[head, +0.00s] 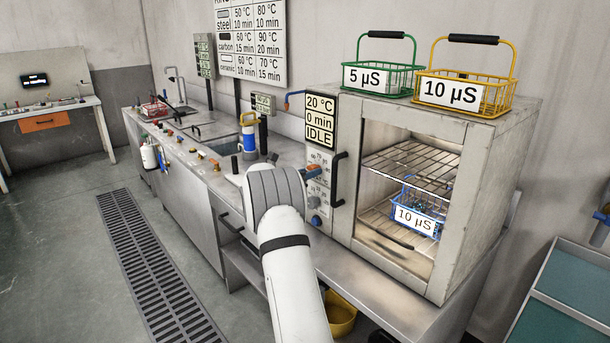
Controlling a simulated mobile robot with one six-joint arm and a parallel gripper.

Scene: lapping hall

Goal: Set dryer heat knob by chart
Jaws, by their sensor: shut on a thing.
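The dryer (480,135) stands on the right, with its display (320,119) reading 20 °C, 0 min, IDLE. Left of its window is a panel with a numbered heat dial (317,158) and a lower blue knob (316,220). My gripper (308,173) is at the dial, partly hidden by my wrist, and is shut on the heat knob there. The knob's pointer is hidden. The wall chart (251,38) lists steel, carbon and ceramic with temperatures and minutes; its top is cut off. A blue basket (417,220) labelled 10 µS sits inside the dryer.
A green basket (379,80) labelled 5 µS and a yellow basket (464,95) labelled 10 µS stand on the dryer. A black door handle (338,180) juts out beside the panel. A bench with sinks runs left. The floor around the drain grate (152,265) is clear.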

